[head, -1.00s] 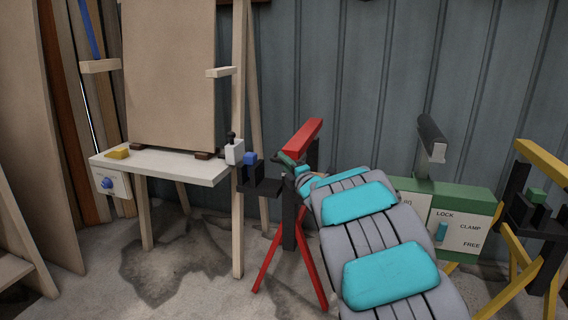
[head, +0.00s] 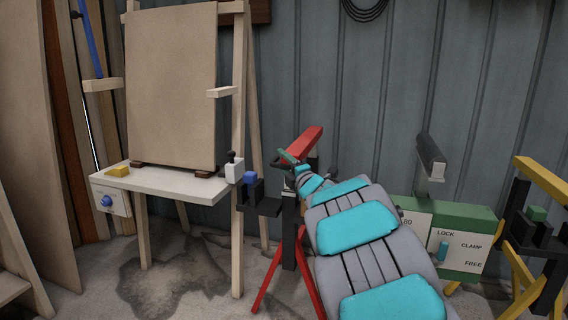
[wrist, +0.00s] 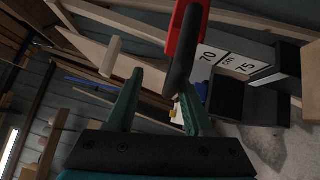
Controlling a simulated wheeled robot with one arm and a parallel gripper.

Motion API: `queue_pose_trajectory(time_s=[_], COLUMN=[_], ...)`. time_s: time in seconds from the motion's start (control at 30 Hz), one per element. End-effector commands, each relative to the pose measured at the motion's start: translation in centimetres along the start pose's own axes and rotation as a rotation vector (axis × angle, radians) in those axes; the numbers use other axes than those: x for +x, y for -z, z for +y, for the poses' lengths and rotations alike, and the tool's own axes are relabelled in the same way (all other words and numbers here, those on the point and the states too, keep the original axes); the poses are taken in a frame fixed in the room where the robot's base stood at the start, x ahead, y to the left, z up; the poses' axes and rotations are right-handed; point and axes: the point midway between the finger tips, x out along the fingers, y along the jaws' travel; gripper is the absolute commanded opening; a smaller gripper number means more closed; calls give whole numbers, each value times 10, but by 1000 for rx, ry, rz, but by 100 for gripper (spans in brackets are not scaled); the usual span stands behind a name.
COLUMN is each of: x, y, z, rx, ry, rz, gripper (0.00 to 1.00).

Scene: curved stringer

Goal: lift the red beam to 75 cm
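The red beam (head: 303,146) tops a stand with a black post and red legs, left of my arm in the head view. In the wrist view its red end (wrist: 190,22) is at the top, with a dark rounded bar (wrist: 182,62) reaching down from it. My gripper (wrist: 161,84) has its green fingers apart, and the bar's lower end is close to the right fingertip. I cannot tell whether they touch. In the head view my gripper (head: 287,158) is at the beam's near end. A white plate (wrist: 232,65) reads 70, cm and 75; no pointer is clear.
A dark bracket with a blue block (head: 250,178) sticks out left of the post. An easel with a brown board (head: 172,85) and white shelf (head: 175,184) stands left. A green LOCK/CLAMP/FREE panel (head: 465,240) and yellow stand (head: 540,180) are right.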

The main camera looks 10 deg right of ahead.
Motion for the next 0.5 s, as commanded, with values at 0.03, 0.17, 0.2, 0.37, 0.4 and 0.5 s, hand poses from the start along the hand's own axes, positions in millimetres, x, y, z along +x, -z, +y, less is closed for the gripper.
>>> queue_pose_trajectory(time_s=[0.03, 0.17, 0.2, 0.37, 0.4, 0.5], x=[0, 0, 0, -7, -10, -20], y=[0, 0, 0, 0, 0, 0], z=[0, 0, 0, -1, -2, -3], rx=[0, 0, 0, 0, 0, 0], ry=[0, 0, 1, 2, 4, 6], rz=[0, 0, 0, 0, -1, -2], gripper=[50, 50, 50, 50, 50, 50])
